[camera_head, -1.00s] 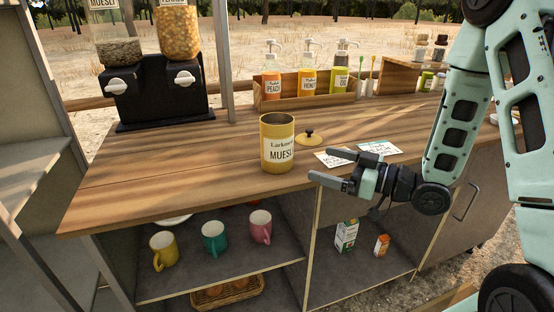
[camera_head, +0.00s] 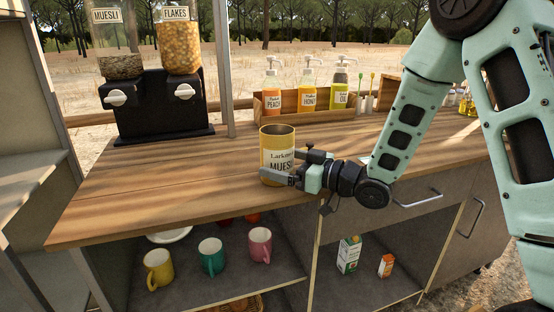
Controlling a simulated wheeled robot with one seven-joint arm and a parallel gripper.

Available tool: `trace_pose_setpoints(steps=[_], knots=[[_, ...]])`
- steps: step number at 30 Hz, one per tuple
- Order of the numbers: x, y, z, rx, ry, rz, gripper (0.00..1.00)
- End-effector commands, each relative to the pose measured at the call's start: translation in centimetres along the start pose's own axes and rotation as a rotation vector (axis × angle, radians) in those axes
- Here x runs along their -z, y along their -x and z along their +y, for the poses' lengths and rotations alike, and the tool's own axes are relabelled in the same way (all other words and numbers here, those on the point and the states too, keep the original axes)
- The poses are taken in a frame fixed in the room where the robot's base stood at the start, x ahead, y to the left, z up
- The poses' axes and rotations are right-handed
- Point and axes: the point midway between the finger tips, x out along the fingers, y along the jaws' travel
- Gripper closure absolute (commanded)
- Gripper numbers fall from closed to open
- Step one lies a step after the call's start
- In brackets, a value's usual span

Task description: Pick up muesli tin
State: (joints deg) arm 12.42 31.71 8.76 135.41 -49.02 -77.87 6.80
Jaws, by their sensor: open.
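The muesli tin (camera_head: 272,150) is a yellow open-topped can with a white label. It stands upright on the wooden counter (camera_head: 130,190), near its front edge. My gripper (camera_head: 280,164) is open at the tin's right side. One finger reaches across the front of the tin, low over the label. The other finger is at the tin's right side and mostly hidden, so I cannot tell whether either finger touches it.
A black dispenser (camera_head: 155,112) with muesli and flakes stands at the back left beside a metal post (camera_head: 222,80). A wooden box (camera_head: 265,111) of pump bottles stands behind the tin. Mugs (camera_head: 211,256) and cartons (camera_head: 348,254) sit on shelves below. The counter left of the tin is clear.

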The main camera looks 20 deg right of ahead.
Motion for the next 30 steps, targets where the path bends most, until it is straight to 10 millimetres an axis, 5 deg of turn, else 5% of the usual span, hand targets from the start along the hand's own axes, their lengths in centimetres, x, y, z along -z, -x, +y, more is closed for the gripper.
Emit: trace_pose_setpoints(steps=[12, 18, 30], knots=[[-0.1, -1.7, 0.0, 0.000, -0.001, -0.001, 0.08], [-0.1, -1.7, 0.0, 0.000, -0.001, -0.001, 0.61], [0.5, -1.3, 0.1, -0.001, 0.000, 0.000, 0.60]])
